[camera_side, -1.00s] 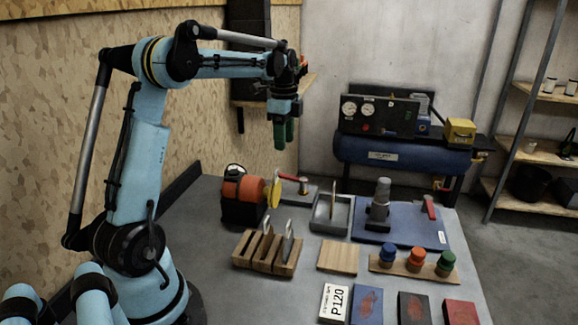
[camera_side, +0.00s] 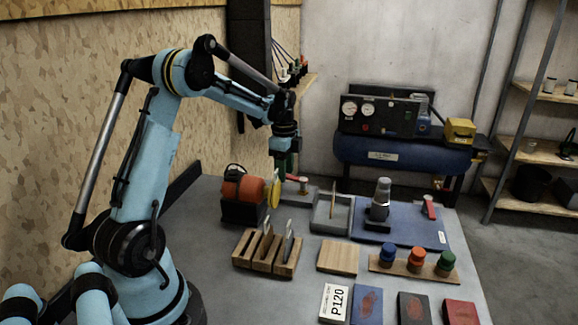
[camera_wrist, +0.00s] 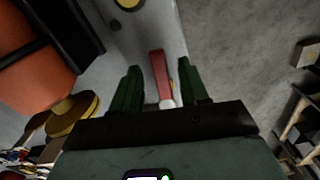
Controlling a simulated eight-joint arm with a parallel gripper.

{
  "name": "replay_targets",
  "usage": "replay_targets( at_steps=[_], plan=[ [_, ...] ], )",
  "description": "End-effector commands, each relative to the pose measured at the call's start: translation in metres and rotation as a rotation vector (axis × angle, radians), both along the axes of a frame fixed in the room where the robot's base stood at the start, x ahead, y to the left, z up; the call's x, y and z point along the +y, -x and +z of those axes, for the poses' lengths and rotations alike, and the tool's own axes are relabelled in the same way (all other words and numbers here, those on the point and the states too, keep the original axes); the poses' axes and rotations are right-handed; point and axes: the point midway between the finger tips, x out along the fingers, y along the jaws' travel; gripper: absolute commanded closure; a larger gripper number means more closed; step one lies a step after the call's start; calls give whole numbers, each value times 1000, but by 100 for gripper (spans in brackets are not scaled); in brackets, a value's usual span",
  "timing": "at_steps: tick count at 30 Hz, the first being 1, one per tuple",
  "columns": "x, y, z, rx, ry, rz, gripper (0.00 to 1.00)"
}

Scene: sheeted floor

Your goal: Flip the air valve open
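The air valve's red lever (camera_wrist: 159,72) shows in the wrist view between my gripper's fingertips, with a pale round piece at its near end. My gripper (camera_side: 285,172) points down just over the lever. Its two green fingers stand apart, one on each side of the lever in the wrist view (camera_wrist: 160,78). I cannot tell whether either finger touches it.
An orange grinder (camera_side: 242,188) with a yellow wheel (camera_side: 273,192) stands close on the left. A grey tray (camera_side: 328,228) is to the right. A second red lever (camera_side: 430,208) is on the blue board (camera_side: 400,233). Wooden slotted blocks (camera_side: 250,262) stand in front.

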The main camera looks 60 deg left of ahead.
Motion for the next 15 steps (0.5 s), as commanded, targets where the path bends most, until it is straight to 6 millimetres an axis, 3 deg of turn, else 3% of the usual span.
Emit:
replay_targets(
  at_steps=[1, 8, 15],
  plan=[
    [0, 0, 0, 0, 0, 0, 63],
    [0, 0, 0, 0, 0, 0, 98],
    [0, 0, 0, 0, 0, 0, 100]
  ],
)
